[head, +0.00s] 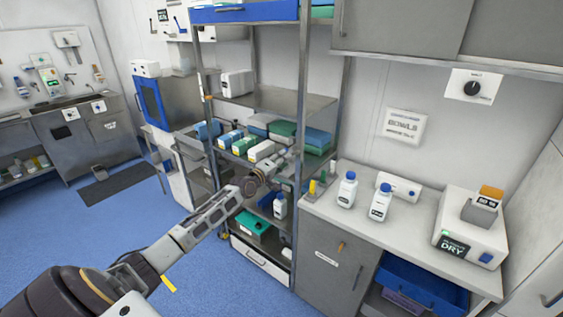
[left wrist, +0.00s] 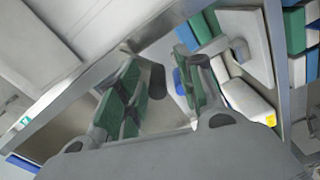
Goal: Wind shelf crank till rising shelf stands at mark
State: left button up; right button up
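The metal shelf rack (head: 303,80) stands mid-picture in the head view. A bare grey shelf (head: 285,101) sits above a shelf loaded with boxes; I cannot tell which one rises. A small orange patch (head: 208,98), possibly the mark, is on the rack's left post. My left gripper (head: 288,160) is at the rack's front near the right post. In the left wrist view, its fingers (left wrist: 162,85) are apart, with a dark crank handle (left wrist: 157,82) between them. I see no clear grip on it. The crank is hidden in the head view. My right gripper is out of view.
A counter (head: 335,208) right of the rack holds white bottles (head: 347,190) and a white dryer box (head: 470,235). Green, blue and white boxes (head: 262,150) fill the shelf behind my gripper. The blue floor (head: 110,235) at left is mostly clear.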

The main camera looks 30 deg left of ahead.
pick_arm(q)
jog(key=shift+s, duration=0.15)
jog(key=s+a, duration=0.1)
jog(key=s, duration=1)
jog(key=shift+s, duration=0.3)
dwell(0.7)
jog(key=shift+f, duration=0.1)
dwell(0.4)
